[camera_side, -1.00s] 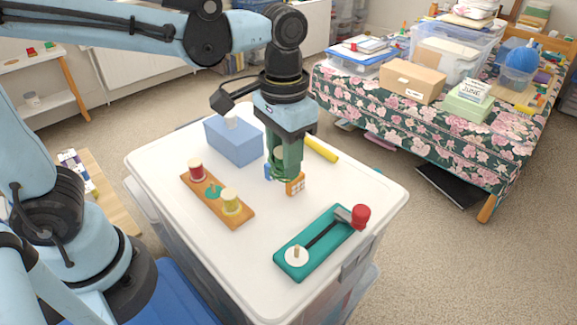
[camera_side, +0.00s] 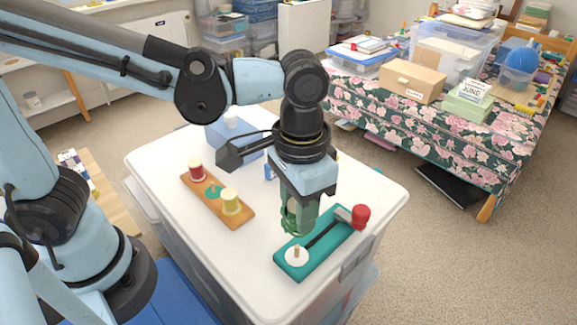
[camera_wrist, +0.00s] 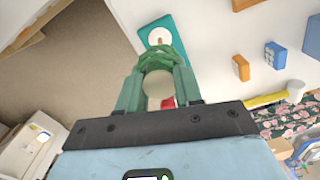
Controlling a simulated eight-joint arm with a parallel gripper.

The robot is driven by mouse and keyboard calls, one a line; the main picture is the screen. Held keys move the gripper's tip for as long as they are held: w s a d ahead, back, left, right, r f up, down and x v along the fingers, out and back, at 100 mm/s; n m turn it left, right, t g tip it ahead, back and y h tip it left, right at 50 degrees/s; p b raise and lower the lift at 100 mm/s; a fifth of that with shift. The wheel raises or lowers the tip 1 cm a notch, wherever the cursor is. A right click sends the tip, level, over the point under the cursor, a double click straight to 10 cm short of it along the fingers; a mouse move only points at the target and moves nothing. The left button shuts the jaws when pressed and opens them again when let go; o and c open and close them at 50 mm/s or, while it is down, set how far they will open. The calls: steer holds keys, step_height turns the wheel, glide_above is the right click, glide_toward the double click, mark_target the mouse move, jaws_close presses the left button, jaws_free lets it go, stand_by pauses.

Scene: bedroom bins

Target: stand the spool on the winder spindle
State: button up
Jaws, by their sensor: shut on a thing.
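My gripper (camera_side: 299,218) is shut on a green spool (camera_wrist: 160,55), which shows between its fingers in the wrist view. In the side view the green fingers hide much of the spool. The winder is a teal base (camera_side: 318,247) at the front right of the white lid. Its spindle (camera_side: 297,251) is a short peg on a white disc near the left end and is bare. The gripper and spool are above the winder, apart from the spindle. In the wrist view the disc and spindle (camera_wrist: 159,36) show just beyond the spool.
The winder's red knob (camera_side: 361,216) stands at its right end. A wooden rack (camera_side: 217,207) holds a red spool (camera_side: 197,170) and a yellow spool (camera_side: 230,201), with an empty teal place between. A blue box (camera_side: 222,133) stands behind. The lid's front left is clear.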

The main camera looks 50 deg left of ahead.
glide_above(297, 246)
steer(key=shift+f, duration=2.55)
steer(key=shift+f, duration=1.9)
steer(key=o, duration=1.1)
step_height(297, 246, up, 12)
steer(key=w+a+f+n+t, duration=0.1)
steer(key=a+t, duration=0.6)
steer(key=a, duration=1.1)
steer(key=shift+w+a+f+n, duration=0.25)
steer(key=shift+w+n, duration=0.35)
steer(key=shift+n, duration=0.4)
